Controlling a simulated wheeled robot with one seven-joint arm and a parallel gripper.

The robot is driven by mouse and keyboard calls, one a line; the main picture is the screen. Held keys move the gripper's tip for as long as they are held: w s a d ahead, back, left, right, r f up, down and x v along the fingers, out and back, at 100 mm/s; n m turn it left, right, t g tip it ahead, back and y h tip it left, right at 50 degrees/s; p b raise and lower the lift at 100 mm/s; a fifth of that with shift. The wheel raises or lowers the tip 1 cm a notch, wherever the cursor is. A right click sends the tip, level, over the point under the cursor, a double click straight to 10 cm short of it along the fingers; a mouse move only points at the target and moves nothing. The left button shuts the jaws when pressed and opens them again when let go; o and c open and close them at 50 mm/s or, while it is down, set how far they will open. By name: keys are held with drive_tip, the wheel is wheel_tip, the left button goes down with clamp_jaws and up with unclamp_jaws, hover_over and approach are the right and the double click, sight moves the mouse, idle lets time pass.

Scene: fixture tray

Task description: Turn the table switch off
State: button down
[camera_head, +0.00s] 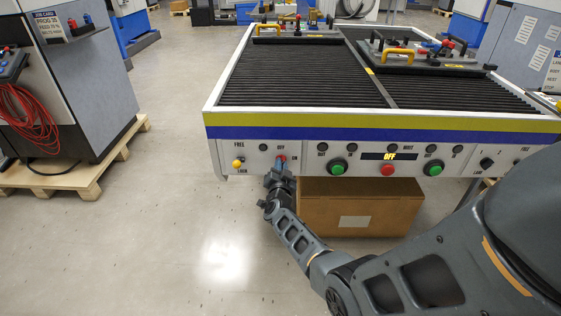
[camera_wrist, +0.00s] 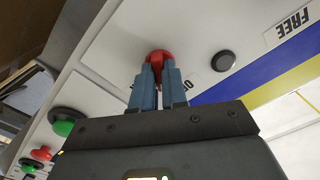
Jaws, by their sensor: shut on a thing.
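The table switch (camera_wrist: 160,56) is a red knob on the white front panel, and the wrist view shows it between the blue fingertips of my gripper (camera_wrist: 160,80). My gripper is shut on this knob. In the head view my gripper (camera_head: 280,166) is at the left part of the panel, under the "OFF" label, and the red knob (camera_head: 281,158) shows just above the fingers. The fingers hide part of the knob and some of the lettering, so its exact setting cannot be told. A lit display (camera_head: 390,156) on the panel reads "OFF".
A yellow lever knob (camera_head: 238,163) marked FREE and LOCK sits left of my gripper. Green buttons (camera_head: 338,167) and a red button (camera_head: 387,170) are to the right. A cardboard box (camera_head: 358,207) stands below the panel.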

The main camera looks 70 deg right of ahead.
drive_tip(key=shift+a+f, duration=0.1)
drive_tip(key=shift+n+p, duration=1.25)
drive_tip(key=shift+n, duration=1.65)
drive_tip(key=c, duration=1.6)
unclamp_jaws()
drive_tip(key=shift+n, duration=0.3)
drive_tip(key=o, duration=0.4)
drive_tip(key=shift+p+v, duration=1.75)
drive_tip(key=shift+v, duration=0.7)
